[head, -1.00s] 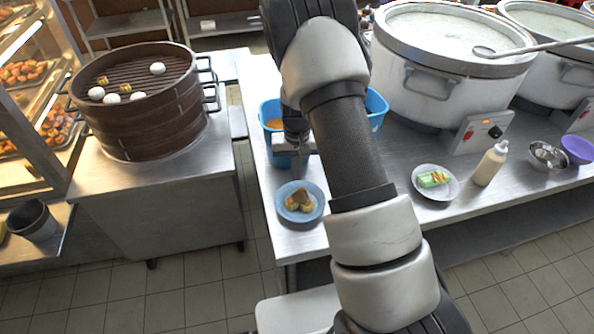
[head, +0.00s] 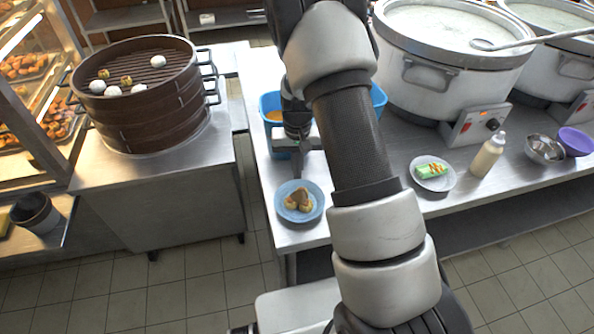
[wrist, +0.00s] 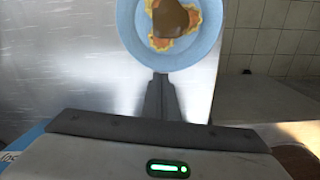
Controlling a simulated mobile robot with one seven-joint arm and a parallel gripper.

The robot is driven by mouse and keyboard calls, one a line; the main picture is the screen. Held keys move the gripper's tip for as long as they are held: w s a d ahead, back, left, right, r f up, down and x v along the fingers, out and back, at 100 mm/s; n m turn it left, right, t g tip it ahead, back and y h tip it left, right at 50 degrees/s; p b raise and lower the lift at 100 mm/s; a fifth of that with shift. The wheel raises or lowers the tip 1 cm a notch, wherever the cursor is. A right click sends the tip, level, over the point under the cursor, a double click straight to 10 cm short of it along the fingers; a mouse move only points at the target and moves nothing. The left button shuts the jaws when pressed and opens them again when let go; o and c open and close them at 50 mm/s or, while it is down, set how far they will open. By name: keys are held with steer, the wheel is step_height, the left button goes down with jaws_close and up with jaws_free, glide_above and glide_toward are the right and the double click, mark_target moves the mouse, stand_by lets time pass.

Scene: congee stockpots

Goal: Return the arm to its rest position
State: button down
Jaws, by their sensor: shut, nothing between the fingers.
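My gripper (head: 300,166) points down in the head view, over the counter between the blue tub and the blue plate; my arm runs across the middle of the picture and hides part of the tub. The gripper is shut and empty. In the wrist view its closed fingers (wrist: 160,98) stand upright in the picture, just below the plate's rim. The blue plate (head: 283,214) holds pieces of food with a brown topping. The plate also shows at the top of the wrist view (wrist: 132,32). Any gap between fingertips and plate is hard to judge.
The blue tub (head: 378,98) stands behind the gripper. To the right are large stockpots (head: 450,88), a plate with green food (head: 433,184), a sauce bottle (head: 488,157) and bowls (head: 545,149). A steamer (head: 150,118) stands on the left counter, across a floor gap.

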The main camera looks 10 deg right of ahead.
step_height(320, 180, up, 9)
steer(key=p, duration=0.4)
steer(key=shift+p, duration=0.35)
steer(key=s+a+r+t, duration=0.1)
steer(key=s+r, duration=0.3)
steer(key=r, duration=0.6)
steer(key=s+a+r+t, duration=0.1)
steer(key=s+r, duration=0.3)
steer(key=r, duration=0.6)
steer(key=s+r+n+t+p, duration=0.1)
steer(key=s+r, duration=0.4)
steer(key=s, duration=0.3)
steer(key=s+r+n+t+p, duration=0.1)
steer(key=s+r+t, duration=0.1)
steer(key=s+r, duration=0.4)
steer(key=s, duration=0.3)
steer(key=shift+s+t, duration=0.2)
steer(key=shift+t, duration=0.1)
steer(key=shift+r, duration=0.1)
